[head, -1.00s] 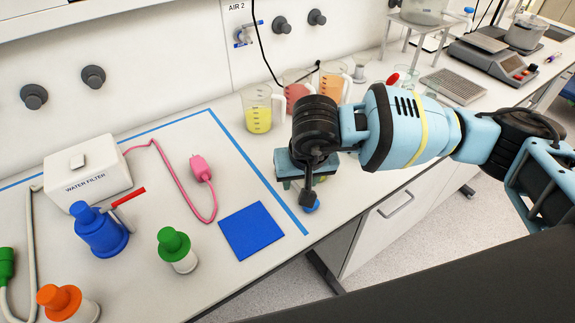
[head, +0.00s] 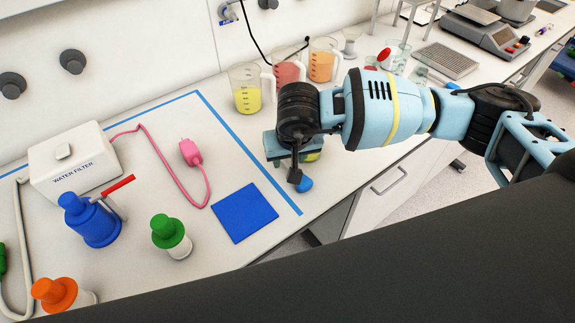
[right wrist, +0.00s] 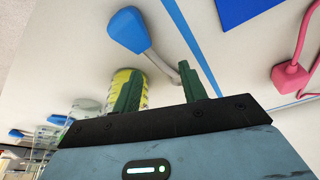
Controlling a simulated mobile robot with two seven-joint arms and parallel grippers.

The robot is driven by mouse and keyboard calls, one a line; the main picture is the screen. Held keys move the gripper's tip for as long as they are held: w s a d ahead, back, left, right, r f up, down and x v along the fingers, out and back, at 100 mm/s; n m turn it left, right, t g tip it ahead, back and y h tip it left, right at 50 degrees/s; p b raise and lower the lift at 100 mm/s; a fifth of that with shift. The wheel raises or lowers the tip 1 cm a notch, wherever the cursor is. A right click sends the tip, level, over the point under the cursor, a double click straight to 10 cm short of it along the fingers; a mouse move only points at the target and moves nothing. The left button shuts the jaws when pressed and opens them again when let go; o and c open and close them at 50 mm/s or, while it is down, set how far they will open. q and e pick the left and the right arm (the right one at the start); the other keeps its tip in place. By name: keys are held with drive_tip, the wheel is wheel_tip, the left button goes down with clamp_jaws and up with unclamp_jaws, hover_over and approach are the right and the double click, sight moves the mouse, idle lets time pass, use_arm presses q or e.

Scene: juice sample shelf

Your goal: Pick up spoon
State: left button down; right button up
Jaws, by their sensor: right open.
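A spoon (head: 305,184) shows in the head view as a small blue end beside the tip of my right gripper; the rest is hidden by the gripper. In the right wrist view the spoon (right wrist: 128,30) has a wide blue end and a thin grey stem. The stem runs toward the gap between the green fingers of my right gripper (right wrist: 158,86) and appears close to the right-hand finger. The fingers are apart, and I cannot tell whether they touch the stem. In the head view my right gripper (head: 283,147) is low over the counter. My left gripper is not in view.
A blue mat (head: 246,212) lies left of the gripper, inside blue tape lines. Beakers of yellow (head: 246,90), red and orange liquid stand behind it. A white water filter box (head: 75,165), pink plug (head: 190,152) and capped bottles stand left. The counter's front edge is close.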

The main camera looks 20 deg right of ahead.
sight(288, 164)
drive_tip(key=x, duration=0.3)
drive_tip(key=shift+w+f, duration=0.15)
drive_tip(key=shift+w, duration=0.05)
clamp_jaws()
